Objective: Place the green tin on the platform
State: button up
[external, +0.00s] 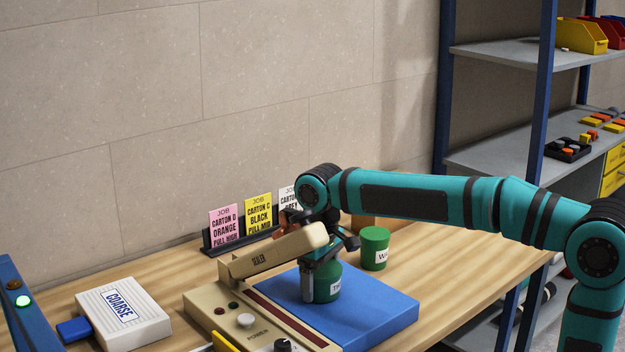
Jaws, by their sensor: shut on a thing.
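My gripper (323,277) points down and is shut on a green tin (329,287) with a white label, partly hidden by a finger. The held tin is upright over the left part of the blue platform (380,306), close to its surface. I cannot tell whether its base touches. A second green tin (375,238) with a white label stands on the wooden table behind the platform, apart from my gripper.
A beige sealer (211,303) with a raised arm (285,251) is beside the held tin on the left. A white COARSE box (122,314) lies further left. Job cards (258,213) stand in a rack behind. The platform's right side is clear.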

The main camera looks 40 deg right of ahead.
jog(key=o, duration=1.4)
jog(key=shift+f, duration=0.1)
jog(key=shift+c, duration=0.2)
notch_tip(320, 180, up, 12)
jog(key=shift+r, duration=0.15)
jog(key=s+d+m+t, duration=0.1)
jog(key=s+d+t, duration=0.3)
jog(key=s, duration=0.4)
jog(key=s+d+m+t, duration=0.1)
jog(key=s+d+t, duration=0.4)
jog(key=s+t, duration=0.2)
jog(key=s+d+r+m+t, duration=0.1)
jog(key=s+d+t, duration=0.3)
jog(key=s, duration=0.6)
jog(key=shift+d+m+t, duration=0.25)
jog(key=shift+m+t, duration=0.05)
jog(key=shift+t, duration=0.9)
